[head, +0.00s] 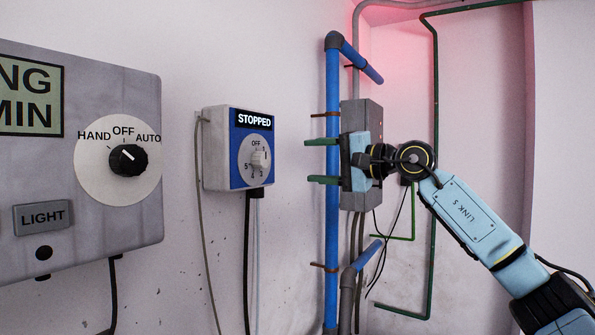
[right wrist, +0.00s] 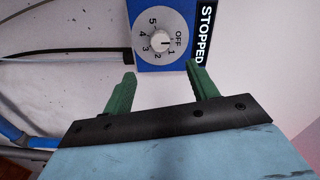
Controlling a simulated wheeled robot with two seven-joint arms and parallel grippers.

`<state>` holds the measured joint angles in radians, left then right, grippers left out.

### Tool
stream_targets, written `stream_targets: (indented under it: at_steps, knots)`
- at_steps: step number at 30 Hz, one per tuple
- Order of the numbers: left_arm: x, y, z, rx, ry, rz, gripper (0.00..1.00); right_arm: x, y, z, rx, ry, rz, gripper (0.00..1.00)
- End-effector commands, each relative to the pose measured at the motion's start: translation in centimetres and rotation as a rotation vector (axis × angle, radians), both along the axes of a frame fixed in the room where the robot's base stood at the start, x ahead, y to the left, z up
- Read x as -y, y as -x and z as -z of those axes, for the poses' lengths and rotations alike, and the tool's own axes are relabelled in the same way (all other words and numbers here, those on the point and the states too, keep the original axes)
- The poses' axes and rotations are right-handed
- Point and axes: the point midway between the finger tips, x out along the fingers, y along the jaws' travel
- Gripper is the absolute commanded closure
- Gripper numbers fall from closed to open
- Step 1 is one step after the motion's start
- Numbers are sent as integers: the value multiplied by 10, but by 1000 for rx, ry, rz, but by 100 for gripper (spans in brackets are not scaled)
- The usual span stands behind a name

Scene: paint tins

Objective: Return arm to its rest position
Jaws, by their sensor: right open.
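My right gripper (head: 309,161) reaches in from the right in the head view. Its two green fingers are apart with nothing between them, and they point left. They are to the right of the blue-faced dial box (head: 250,150) on the wall, clear of it. The box's white knob (head: 260,159) stands free, and the sign above it reads STOPPED. In the right wrist view the open green fingers (right wrist: 157,72) show below the knob (right wrist: 160,42), not touching it. The knob's mark is too small to read exactly. My left gripper is not in view.
A grey panel (head: 70,225) with a black HAND/OFF/AUTO knob (head: 128,160) is at the left. A vertical blue pipe (head: 332,230) and a grey wall box (head: 362,112) are close to my right gripper. Green pipes (head: 434,90) run behind my arm. Cables hang below the boxes.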

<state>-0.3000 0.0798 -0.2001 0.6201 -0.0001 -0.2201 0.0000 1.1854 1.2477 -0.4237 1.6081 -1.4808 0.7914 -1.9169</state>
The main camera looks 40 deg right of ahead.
Motion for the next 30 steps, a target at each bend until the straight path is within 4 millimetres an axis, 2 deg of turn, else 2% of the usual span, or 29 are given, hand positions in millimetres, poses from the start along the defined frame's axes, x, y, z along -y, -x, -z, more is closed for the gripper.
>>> stream_targets:
  at_steps: [6,23,26,29,30]
  knots:
    - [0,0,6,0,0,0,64,5,13,0,-1,1,-1,42]
    - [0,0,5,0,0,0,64,4,11,1,-4,-7,-3,42]
    - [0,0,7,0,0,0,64,0,-1,18,-41,-99,-29,42]
    - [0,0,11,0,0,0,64,-8,-29,58,-136,-329,-81,42]
    - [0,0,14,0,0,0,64,-11,-42,80,-189,-460,-103,42]
